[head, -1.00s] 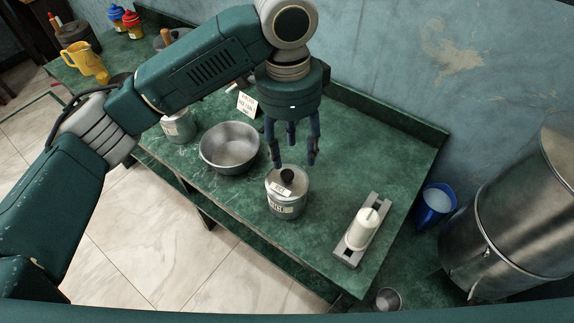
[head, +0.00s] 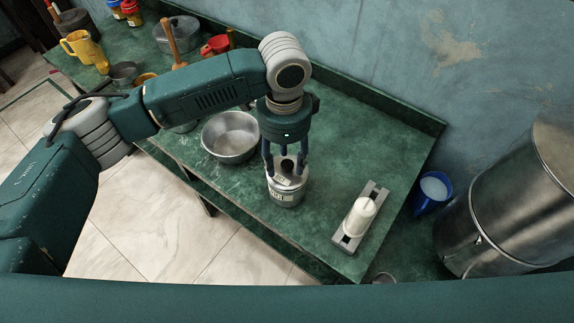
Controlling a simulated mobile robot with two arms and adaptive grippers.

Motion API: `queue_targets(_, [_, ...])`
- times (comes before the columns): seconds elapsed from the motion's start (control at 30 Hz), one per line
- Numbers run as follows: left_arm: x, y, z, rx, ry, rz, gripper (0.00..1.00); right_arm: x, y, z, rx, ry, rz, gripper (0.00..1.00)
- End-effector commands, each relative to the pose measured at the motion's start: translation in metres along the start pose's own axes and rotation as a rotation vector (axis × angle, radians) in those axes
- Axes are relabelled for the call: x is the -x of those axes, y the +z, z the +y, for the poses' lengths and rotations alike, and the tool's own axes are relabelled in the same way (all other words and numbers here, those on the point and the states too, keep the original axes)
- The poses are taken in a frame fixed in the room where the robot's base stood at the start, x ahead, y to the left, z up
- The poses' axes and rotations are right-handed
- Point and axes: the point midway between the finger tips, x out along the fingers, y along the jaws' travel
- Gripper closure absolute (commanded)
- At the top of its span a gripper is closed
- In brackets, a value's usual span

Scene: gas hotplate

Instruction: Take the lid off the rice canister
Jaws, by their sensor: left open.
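The rice canister (head: 287,197) is a small grey metal tin with a label, upright on the green table. Its lid (head: 278,182) is on top, with a dark knob in the middle and a small tag. My left gripper (head: 286,173) points straight down over the lid. Its fingers are open and spread on either side of the knob, with the tips close to the lid. I cannot tell whether they touch it. My right gripper is not in view.
A metal bowl (head: 230,136) stands to the left of the canister. A grey stand with a white cylinder (head: 359,217) is at the right. A blue jug (head: 431,191) and a large steel drum (head: 510,205) are beyond the right edge. The green table (head: 375,140) is clear behind the canister.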

Motion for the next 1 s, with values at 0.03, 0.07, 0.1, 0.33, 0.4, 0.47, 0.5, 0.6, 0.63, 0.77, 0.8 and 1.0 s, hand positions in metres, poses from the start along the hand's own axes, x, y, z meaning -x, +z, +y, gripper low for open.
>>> queue_targets(0.03, [-0.002,0.000,0.000,0.000,0.000,0.000,0.54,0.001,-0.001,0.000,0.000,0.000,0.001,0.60])
queue_targets(0.07, [-0.002,0.000,0.000,0.000,0.000,0.001,0.54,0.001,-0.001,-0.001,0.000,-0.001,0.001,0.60])
queue_targets(0.1, [-0.003,0.000,0.000,0.000,-0.001,0.001,0.54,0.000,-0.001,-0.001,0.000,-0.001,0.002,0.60])
queue_targets(0.33, [-0.003,0.000,0.000,0.000,-0.001,0.001,0.72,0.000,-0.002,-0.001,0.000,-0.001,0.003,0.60])
queue_targets(0.4, [-0.003,0.000,0.000,0.000,-0.001,0.001,0.86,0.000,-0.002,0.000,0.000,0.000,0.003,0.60])
queue_targets(0.47, [-0.003,0.000,0.000,0.001,-0.001,0.000,0.97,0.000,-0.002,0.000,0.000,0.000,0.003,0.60])
queue_targets(0.5, [-0.003,0.000,0.000,0.001,-0.001,0.000,0.97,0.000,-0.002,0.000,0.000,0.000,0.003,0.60])
queue_targets(0.6, [-0.002,0.000,0.000,0.001,-0.001,0.001,0.97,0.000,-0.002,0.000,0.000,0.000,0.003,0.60])
queue_targets(0.63, [-0.002,0.000,0.000,0.001,-0.001,0.001,0.97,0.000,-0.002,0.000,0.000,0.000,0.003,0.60])
queue_targets(0.77, [-0.002,0.000,0.000,0.001,-0.001,0.001,0.97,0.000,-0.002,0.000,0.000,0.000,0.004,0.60])
queue_targets(0.8, [-0.002,0.000,0.000,0.001,-0.001,0.001,0.97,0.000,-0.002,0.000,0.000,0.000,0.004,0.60])
queue_targets(1.0, [0.008,-0.001,-0.001,0.001,-0.002,0.002,0.97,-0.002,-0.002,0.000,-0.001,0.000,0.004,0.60])
